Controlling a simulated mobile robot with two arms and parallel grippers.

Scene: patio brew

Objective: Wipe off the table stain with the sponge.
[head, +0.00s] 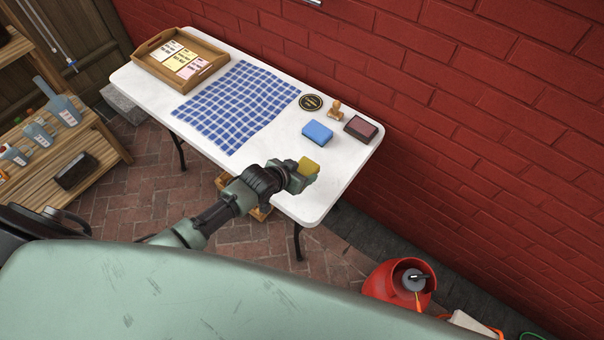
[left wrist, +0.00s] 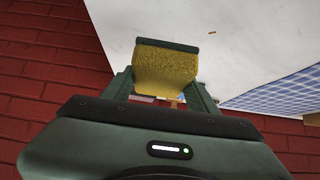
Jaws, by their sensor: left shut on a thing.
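My left gripper (head: 304,174) is shut on a yellow sponge (head: 309,165) at the front right part of the white table (head: 340,172). In the left wrist view the yellow sponge (left wrist: 166,68) sits between the two fingers of the left gripper (left wrist: 163,80). From these views I cannot tell whether the sponge touches the tabletop. In the left wrist view a tiny brown mark (left wrist: 212,33) shows on the white surface; I cannot tell whether it is the stain. No clear stain shows in the head view. My right gripper is not in view.
A blue block (head: 317,132), a dark red pad (head: 361,128), a wooden stamp (head: 336,110) and a round black coaster (head: 311,102) are on the table's right part. A blue checked cloth (head: 238,105) and a wooden tray (head: 180,56) lie farther left. A brick wall stands behind.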

